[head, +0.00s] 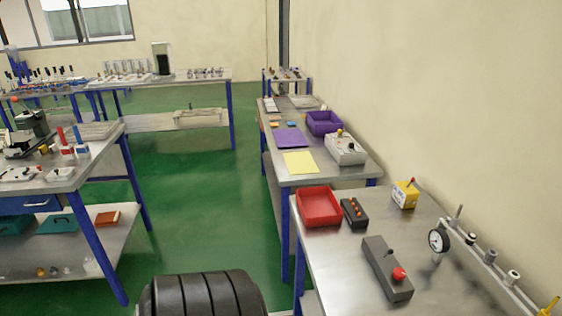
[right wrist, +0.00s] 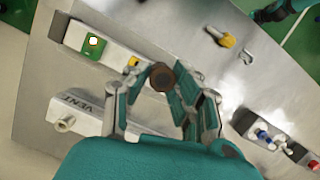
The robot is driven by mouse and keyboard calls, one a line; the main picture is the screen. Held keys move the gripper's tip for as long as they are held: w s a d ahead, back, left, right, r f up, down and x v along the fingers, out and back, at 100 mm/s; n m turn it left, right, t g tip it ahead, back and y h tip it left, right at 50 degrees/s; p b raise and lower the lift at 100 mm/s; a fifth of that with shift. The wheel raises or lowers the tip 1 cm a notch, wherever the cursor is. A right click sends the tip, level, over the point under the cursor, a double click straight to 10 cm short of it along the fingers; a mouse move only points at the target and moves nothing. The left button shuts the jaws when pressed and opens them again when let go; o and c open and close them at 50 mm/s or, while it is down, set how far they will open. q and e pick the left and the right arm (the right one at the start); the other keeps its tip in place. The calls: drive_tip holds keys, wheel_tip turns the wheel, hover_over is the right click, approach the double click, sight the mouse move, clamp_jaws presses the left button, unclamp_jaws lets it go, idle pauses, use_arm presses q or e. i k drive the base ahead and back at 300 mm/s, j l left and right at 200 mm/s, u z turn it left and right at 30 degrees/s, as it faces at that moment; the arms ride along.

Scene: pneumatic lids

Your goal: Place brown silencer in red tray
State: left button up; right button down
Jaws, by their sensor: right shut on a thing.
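The brown silencer (right wrist: 162,77) shows in the right wrist view as a dark round end between the fingertips of my right gripper (right wrist: 163,82). The gripper is shut on it, above a grey metal bench top. Most of the silencer's length is hidden from this angle. The red tray (head: 320,220) stands at the left edge of the near right bench in the head view, and its inside looks empty. Neither gripper shows in the head view.
In the head view, a black holder with orange parts (head: 354,213) stands beside the tray. A grey box with a red button (head: 388,270) and a gauge (head: 438,240) are nearer. In the right wrist view, a block marked VENT (right wrist: 85,115) and a yellow-ended fitting (right wrist: 228,41) lie around the gripper.

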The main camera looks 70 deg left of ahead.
sight(318, 210)
drive_tip(key=j+u, duration=0.3)
drive_tip(key=j, duration=0.15)
drive_tip(key=i+j+u, duration=0.15)
drive_tip(key=j+u, duration=0.15)
drive_tip(key=i+j+u, duration=0.15)
drive_tip(key=j+u, duration=0.2)
drive_tip(key=j, duration=0.15)
drive_tip(key=i+j+u, duration=0.3)
drive_tip(key=i+j, duration=0.2)
drive_tip(key=j, duration=0.2)
drive_tip(key=i+j, duration=0.2)
drive_tip(key=j, duration=0.2)
